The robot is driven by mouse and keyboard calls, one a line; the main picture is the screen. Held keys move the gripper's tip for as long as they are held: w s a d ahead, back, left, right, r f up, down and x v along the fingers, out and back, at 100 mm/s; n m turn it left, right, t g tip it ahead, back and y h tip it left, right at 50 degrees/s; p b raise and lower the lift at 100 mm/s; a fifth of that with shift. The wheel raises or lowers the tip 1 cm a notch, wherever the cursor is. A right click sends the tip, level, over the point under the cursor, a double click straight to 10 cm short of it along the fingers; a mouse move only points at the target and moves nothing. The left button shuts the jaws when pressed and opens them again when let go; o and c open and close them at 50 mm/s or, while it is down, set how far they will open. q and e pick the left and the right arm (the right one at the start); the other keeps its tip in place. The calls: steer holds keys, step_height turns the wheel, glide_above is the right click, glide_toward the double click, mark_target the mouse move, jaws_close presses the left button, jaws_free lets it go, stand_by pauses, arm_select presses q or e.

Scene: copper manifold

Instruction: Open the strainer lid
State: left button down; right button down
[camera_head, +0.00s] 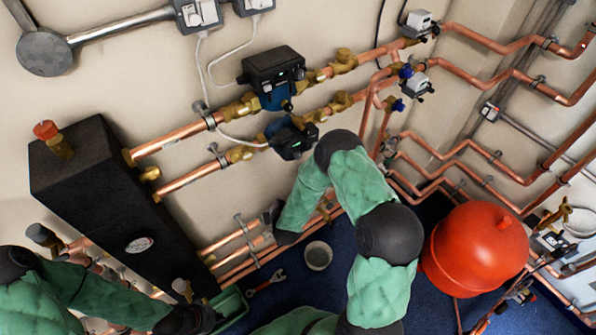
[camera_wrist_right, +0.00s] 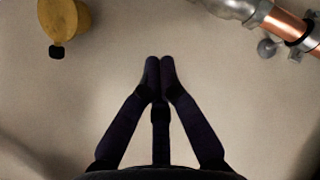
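I cannot pick out the strainer lid for certain. A brass fitting (camera_wrist_right: 65,20) with a black knob shows at the upper left of the right wrist view. My right gripper (camera_wrist_right: 160,68) has its two dark fingertips together with nothing seen between them, in front of the bare wall and apart from the fitting. In the head view the right arm reaches up to the pipes low on the wall, and its gripper is mostly hidden. My left gripper (camera_head: 205,318) is at the bottom, beside a green tray (camera_head: 232,304); its fingers are too dark to read.
A black box-shaped manifold (camera_head: 105,190) stands at left. Copper pipes with pumps (camera_head: 272,75) run along the wall. A red tank (camera_head: 475,250) stands at right. A grey cup (camera_head: 318,255) and a red wrench (camera_head: 268,283) rest on the blue floor. A copper pipe (camera_wrist_right: 285,22) crosses the wrist view's upper right.

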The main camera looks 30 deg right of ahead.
steer(key=w+d+r+n+t+h+b, duration=0.1)
steer(key=w+d+r+n+t+h, duration=0.1)
steer(key=d+r+n+h, duration=0.45)
steer(key=shift+m+y, duration=0.55)
steer(key=shift+m, duration=0.4)
steer(key=b+x, duration=0.1)
steer(key=x, duration=0.2)
steer(key=f+b+x, duration=0.1)
steer(key=x, duration=0.2)
steer(key=s+b+x, duration=0.1)
steer(key=x, duration=0.3)
steer(key=shift+w+d+f+b, duration=0.1)
steer(key=shift+d+f+b, duration=0.25)
steer(key=shift+b, duration=0.05)
steer(key=shift+w+d, duration=0.3)
steer(key=shift+w, duration=0.1)
steer(key=shift+s, duration=0.1)
